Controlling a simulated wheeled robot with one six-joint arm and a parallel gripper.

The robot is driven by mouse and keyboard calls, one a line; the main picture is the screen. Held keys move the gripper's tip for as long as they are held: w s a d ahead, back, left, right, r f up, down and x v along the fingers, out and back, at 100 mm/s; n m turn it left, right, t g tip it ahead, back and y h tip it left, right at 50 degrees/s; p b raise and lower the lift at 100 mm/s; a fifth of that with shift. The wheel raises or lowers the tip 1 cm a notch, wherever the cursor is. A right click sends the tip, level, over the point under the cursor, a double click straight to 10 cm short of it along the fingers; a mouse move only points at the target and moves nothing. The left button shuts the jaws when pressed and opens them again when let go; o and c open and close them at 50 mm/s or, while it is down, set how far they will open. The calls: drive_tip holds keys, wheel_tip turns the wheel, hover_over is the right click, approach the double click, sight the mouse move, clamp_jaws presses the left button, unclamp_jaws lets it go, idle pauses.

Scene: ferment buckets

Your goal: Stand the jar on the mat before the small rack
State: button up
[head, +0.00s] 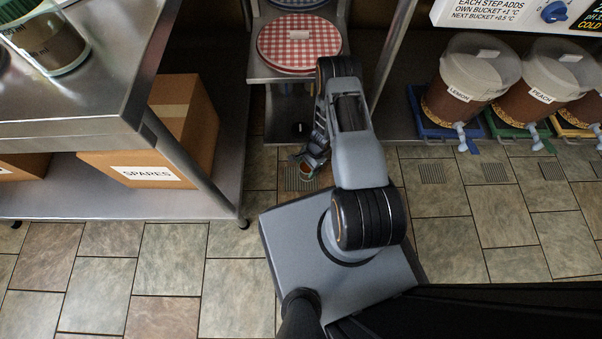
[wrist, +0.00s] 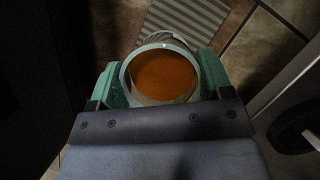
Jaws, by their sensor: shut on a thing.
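The jar (wrist: 165,75) is an open round glass one with orange-brown contents, seen from above in the wrist view. My gripper (wrist: 162,88) is shut on it, with a green pad on each side. I cannot pick out a mat for sure in either view. My arm hides part of the rack and the floor beside it.
A steel table (head: 75,125) stands at left, with a SPARES box (head: 150,165) on its lower shelf. A red-checked round cover (head: 299,43) lies on the rack. Several labelled buckets (head: 465,90) with taps stand at right. Floor grates (head: 298,178) lie flush; the tiled floor is clear.

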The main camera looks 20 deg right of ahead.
sight(302, 168)
drive_tip(key=shift+w+a+f+b, duration=0.3)
drive_tip(key=shift+a+f, duration=0.1)
drive_tip(key=shift+f, duration=0.2)
drive_tip(key=shift+w+a+f+b, duration=0.2)
drive_tip(key=shift+w+a+f, duration=0.15)
drive_tip(key=shift+f, duration=0.25)
drive_tip(key=shift+w+a+f+b, duration=0.15)
drive_tip(key=shift+f+b, duration=0.25)
drive_tip(key=shift+f, duration=0.45)
drive_tip(key=shift+s+a+f+b, duration=0.1)
drive_tip(key=shift+f+b, duration=0.3)
drive_tip(key=shift+f, duration=0.45)
drive_tip(key=shift+f, duration=0.15)
drive_tip(key=o, duration=1.3)
drive_tip(key=shift+c, duration=0.2)
drive_tip(key=p+v, duration=0.5)
drive_tip(key=v, duration=0.7)
